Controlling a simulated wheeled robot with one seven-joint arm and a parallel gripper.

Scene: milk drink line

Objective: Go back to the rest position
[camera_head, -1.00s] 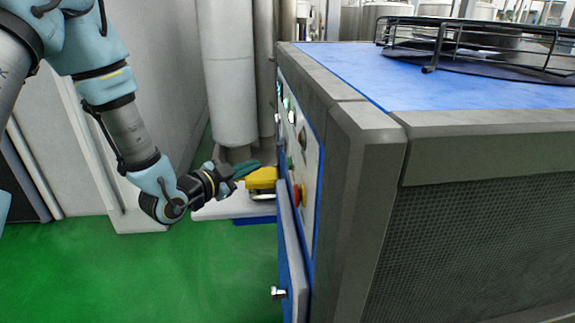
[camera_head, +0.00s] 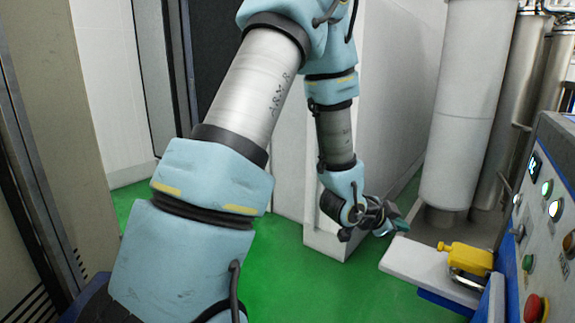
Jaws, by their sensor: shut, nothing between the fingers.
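My gripper (camera_head: 400,224) hangs at the end of my arm near the middle of the head view, over the green floor and left of the control panel. Its fingers are closed together with nothing between them. It is in the air, apart from the panel and from the yellow part beside it. My arm comes down from the top of the view, bent at the elbow. The far side of the gripper is hidden.
The control panel (camera_head: 541,212) with lit buttons and a red knob (camera_head: 533,307) stands at the right edge. A yellow part (camera_head: 466,257) sits on a white ledge (camera_head: 425,266). White pipes (camera_head: 470,110) rise behind. Green floor (camera_head: 290,275) is clear below the gripper.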

